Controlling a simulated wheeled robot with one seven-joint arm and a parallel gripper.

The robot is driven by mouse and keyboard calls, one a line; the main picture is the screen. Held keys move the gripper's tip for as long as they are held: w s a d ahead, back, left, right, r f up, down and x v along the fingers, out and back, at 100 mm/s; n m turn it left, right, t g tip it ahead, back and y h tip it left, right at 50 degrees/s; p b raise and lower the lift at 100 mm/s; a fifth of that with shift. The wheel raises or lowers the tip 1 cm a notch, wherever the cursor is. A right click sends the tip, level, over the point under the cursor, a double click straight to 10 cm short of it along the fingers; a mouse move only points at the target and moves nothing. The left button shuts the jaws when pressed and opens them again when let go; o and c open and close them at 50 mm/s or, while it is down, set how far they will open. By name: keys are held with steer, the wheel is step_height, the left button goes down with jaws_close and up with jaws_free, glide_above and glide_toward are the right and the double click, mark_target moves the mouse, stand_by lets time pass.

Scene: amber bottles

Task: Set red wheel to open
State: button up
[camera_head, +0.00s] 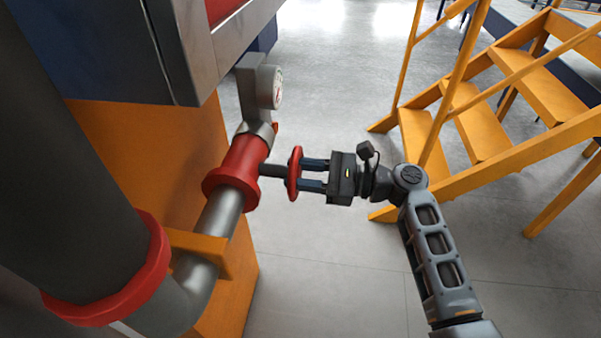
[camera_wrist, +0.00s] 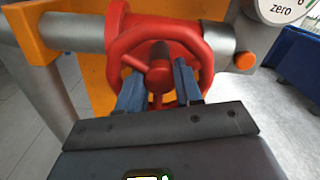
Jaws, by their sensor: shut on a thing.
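The red wheel (camera_head: 295,173) sits on a dark stem that juts out sideways from a red valve body (camera_head: 240,168) on a grey pipe. In the wrist view the red wheel (camera_wrist: 202,50) shows face-on, with spokes and a round hub. My gripper (camera_head: 301,174) reaches the wheel from the right. In the wrist view the two blue fingers of my gripper (camera_wrist: 158,85) go inside the rim, one on each side of the hub. The gripper is shut on the wheel. The fingertips are partly hidden by the wheel.
A gauge (camera_head: 277,87) stands above the valve. A thick dark pipe with a red flange (camera_head: 150,270) fills the left. An orange panel (camera_head: 170,150) is behind the pipe. Orange stairs with railings (camera_head: 470,125) stand at right. The grey floor (camera_head: 340,275) between is clear.

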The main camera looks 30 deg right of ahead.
steer(key=n+b, duration=0.1)
steer(key=n, duration=0.2)
steer(key=shift+f+n+b, duration=0.15)
steer(key=shift+n+b, duration=0.25)
steer(key=n+b, duration=1.6)
steer(key=n, duration=0.2)
steer(key=shift+n, duration=0.4)
steer(key=shift+b, duration=0.3)
steer(key=o, duration=0.8)
